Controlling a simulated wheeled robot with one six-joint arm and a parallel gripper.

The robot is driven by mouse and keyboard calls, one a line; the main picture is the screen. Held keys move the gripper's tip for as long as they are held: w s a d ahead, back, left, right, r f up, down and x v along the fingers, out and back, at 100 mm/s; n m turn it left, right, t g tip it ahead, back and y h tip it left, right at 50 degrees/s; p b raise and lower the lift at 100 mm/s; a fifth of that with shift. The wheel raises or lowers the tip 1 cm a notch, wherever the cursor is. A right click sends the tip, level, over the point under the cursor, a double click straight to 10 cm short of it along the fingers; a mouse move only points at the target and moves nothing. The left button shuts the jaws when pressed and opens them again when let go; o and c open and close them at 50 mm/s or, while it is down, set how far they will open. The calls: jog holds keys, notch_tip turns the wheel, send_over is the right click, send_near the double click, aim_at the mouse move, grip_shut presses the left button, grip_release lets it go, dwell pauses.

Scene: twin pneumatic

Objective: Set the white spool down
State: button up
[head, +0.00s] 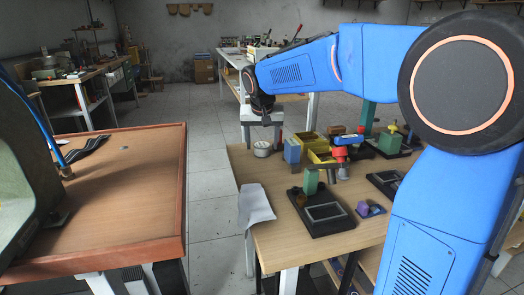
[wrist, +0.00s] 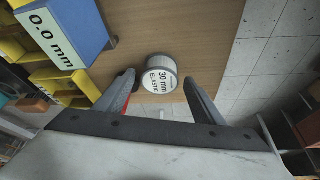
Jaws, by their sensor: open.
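The white spool (head: 262,149), a short cylinder, stands on the wooden table (head: 257,172) near its far left corner. In the wrist view the white spool (wrist: 160,73) shows a label reading "30 mm ELASTIC". My gripper (head: 262,128) is above the spool in the head view. In the wrist view my gripper (wrist: 158,84) is open, with one finger on each side of the spool's near end. Gaps show between the spool and the fingers, and nothing is held.
A blue box (head: 292,151) marked "0.0 mm" in the wrist view (wrist: 62,38) stands beside the spool, with yellow bins (head: 322,157) beyond. The table edge is close on the spool's other side.

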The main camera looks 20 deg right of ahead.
aim_at(262, 145)
jog(key=shift+w+f, duration=0.2)
jog(key=shift+f, duration=0.3)
jog(key=shift+c, duration=0.7)
jog(key=c, duration=1.1)
notch_tip(262, 145, up, 10)
jog(key=shift+r, duration=0.1)
